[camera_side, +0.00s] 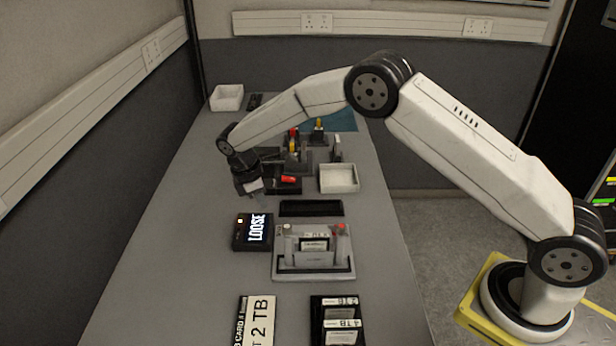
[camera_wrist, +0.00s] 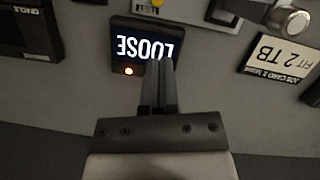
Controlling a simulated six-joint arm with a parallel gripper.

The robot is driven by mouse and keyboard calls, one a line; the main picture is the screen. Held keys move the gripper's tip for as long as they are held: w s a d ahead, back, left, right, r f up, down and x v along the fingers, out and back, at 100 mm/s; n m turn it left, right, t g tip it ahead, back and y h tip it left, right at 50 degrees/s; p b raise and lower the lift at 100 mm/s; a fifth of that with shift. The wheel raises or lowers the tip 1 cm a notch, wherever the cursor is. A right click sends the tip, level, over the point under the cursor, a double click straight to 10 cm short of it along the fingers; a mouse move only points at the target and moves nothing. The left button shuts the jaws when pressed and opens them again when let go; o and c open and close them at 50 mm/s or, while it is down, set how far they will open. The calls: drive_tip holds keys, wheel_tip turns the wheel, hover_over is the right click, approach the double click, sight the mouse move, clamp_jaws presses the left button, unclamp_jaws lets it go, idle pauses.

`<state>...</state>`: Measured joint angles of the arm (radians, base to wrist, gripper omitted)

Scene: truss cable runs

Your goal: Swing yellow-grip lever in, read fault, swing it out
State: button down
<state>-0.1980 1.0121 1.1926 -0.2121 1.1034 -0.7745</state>
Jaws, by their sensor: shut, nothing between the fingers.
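My gripper (camera_side: 250,185) hangs over the left side of the bench, and in the wrist view its two fingers (camera_wrist: 159,65) are together with nothing between them. A black display box (camera_side: 240,232) reads LOOSE with an amber light; in the wrist view the box (camera_wrist: 120,45) lies behind the fingertips, which cover part of the word. Two small yellow grips show behind my gripper: one upright (camera_side: 318,124) and a lower one (camera_side: 292,147). A grey dock (camera_side: 313,274) holds a cartridge between a left pale-tipped post and a right red-tipped one.
A red-ended part (camera_side: 288,179) sits beside my gripper. A white tray (camera_side: 339,180) and dark slot (camera_side: 311,208) are right of it. A white bin (camera_side: 227,98) stands at the back. The left front bench is clear.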

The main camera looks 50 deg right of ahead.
drive_tip(key=shift+f, duration=0.1)
drive_tip(key=shift+x, duration=4.9)
drive_tip(key=shift+d, duration=0.1)
